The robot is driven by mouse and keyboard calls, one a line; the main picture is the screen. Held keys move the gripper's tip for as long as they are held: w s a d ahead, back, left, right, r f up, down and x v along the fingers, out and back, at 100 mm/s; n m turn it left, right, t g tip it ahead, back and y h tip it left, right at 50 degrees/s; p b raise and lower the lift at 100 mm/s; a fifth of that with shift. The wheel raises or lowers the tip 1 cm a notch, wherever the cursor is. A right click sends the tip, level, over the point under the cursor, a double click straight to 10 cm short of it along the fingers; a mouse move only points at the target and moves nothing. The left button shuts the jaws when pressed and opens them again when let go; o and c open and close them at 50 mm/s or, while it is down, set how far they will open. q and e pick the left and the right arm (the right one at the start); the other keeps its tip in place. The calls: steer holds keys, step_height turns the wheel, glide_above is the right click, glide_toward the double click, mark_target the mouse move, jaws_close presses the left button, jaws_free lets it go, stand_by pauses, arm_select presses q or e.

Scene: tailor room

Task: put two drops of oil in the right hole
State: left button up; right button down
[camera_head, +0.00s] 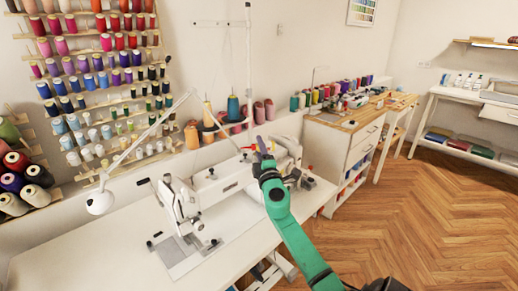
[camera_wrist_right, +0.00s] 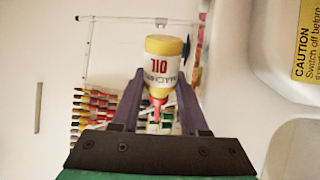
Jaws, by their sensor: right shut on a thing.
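My right gripper (camera_head: 262,150) is on the green arm, held up over the far right part of the white sewing machine (camera_head: 235,175). In the right wrist view the right gripper (camera_wrist_right: 158,92) is shut on a yellow oil bottle (camera_wrist_right: 162,70) with a white "MACHINE OIL" label and a red nozzle (camera_wrist_right: 157,104). The bottle lies between the two dark fingers, and its nozzle points toward the bottom of that picture. I cannot make out the bottle clearly in the head view. I cannot make out the holes on the machine. My left gripper is not in view.
The machine stands on a white table (camera_head: 110,255). A white lamp (camera_head: 100,203) reaches over it from the left. Thread racks (camera_head: 95,90) cover the wall behind, and cones (camera_head: 233,108) stand behind the machine. A yellow caution label (camera_wrist_right: 306,42) shows close on the right.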

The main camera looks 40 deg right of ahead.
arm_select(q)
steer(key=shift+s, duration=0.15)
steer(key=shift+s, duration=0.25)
arm_select(e)
steer(key=shift+s, duration=0.1)
steer(key=n, duration=0.1)
steer(key=n+y, duration=0.1)
steer(key=n, duration=0.1)
steer(key=shift+r+p, duration=0.35)
steer(key=shift+r, duration=0.05)
steer(key=shift+n+t, duration=0.3)
steer(key=shift+n, duration=0.4)
steer(key=shift+a, duration=0.15)
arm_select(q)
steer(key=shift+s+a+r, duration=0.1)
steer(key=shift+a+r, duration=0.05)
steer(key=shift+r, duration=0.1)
arm_select(e)
steer(key=shift+f, duration=0.1)
